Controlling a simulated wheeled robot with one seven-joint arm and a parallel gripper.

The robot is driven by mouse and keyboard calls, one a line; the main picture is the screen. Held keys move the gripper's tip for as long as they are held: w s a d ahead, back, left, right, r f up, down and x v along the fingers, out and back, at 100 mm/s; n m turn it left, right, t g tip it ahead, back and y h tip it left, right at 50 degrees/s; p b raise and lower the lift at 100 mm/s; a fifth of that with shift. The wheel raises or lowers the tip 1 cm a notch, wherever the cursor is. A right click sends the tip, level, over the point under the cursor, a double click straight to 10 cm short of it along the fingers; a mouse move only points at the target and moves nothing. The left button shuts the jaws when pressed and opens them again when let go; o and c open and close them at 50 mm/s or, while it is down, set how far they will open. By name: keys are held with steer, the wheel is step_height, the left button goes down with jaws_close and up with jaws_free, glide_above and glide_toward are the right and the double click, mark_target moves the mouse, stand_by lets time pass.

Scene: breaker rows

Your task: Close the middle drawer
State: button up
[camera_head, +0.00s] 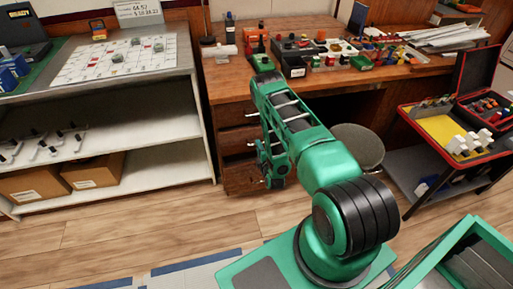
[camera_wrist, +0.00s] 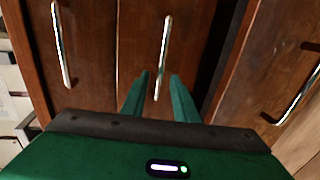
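The wooden desk's drawer column (camera_head: 238,140) is left of my arm in the head view, partly hidden by it. In the wrist view the drawers appear side by side, with the middle drawer (camera_wrist: 138,40) in the centre and its upright metal handle (camera_wrist: 163,55). My gripper (camera_wrist: 159,88) is open, its two green fingers apart on either side of the handle's lower end. I cannot tell whether they touch it. A dark gap lies right of the middle drawer front; how far the drawer stands out is unclear. The gripper's tips are hidden in the head view.
Drawers with handles flank it at left (camera_wrist: 85,50) and right (camera_wrist: 260,70) in the wrist view. A dark round stool (camera_head: 358,146) stands right of my arm. A white shelf unit (camera_head: 165,165) is left of the desk. Wooden floor (camera_head: 120,232) is open in front.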

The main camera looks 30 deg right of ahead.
steer(key=shift+x, duration=1.1)
